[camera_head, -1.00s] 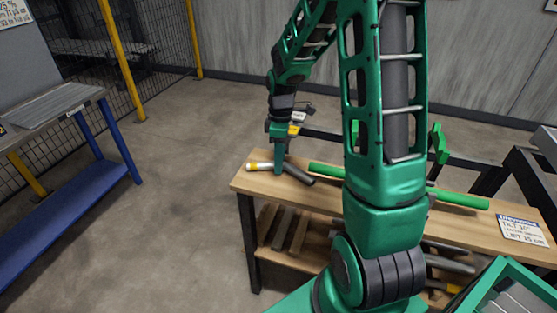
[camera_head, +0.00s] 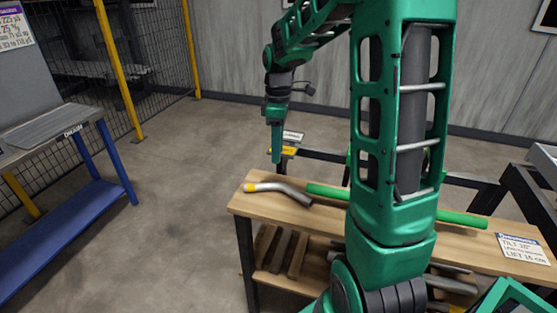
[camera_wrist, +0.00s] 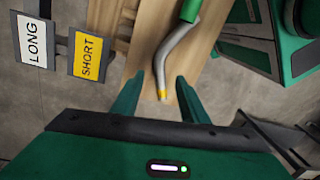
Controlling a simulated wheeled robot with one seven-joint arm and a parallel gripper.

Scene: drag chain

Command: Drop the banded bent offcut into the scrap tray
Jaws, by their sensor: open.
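The banded bent offcut (camera_head: 277,187) is a grey bent tube with a yellow band at its left end. It lies on the workbench (camera_head: 262,208) near the left end. In the wrist view the offcut (camera_wrist: 174,51) has its yellow end nearest me, between and beyond my fingertips. My gripper (camera_head: 276,158) points down, open and empty, above and apart from the offcut. Its two green fingers also show in the wrist view (camera_wrist: 158,82). I cannot pick out the scrap tray for sure; a green-rimmed frame (camera_head: 513,291) is cut off at the lower right.
A green tube (camera_head: 328,191) lies close to the offcut's right end. LONG (camera_wrist: 34,40) and SHORT (camera_wrist: 87,56) signs stand beside the bench. Several offcuts lie on the lower shelf. A blue-legged table (camera_head: 62,222) is at left, with clear floor between.

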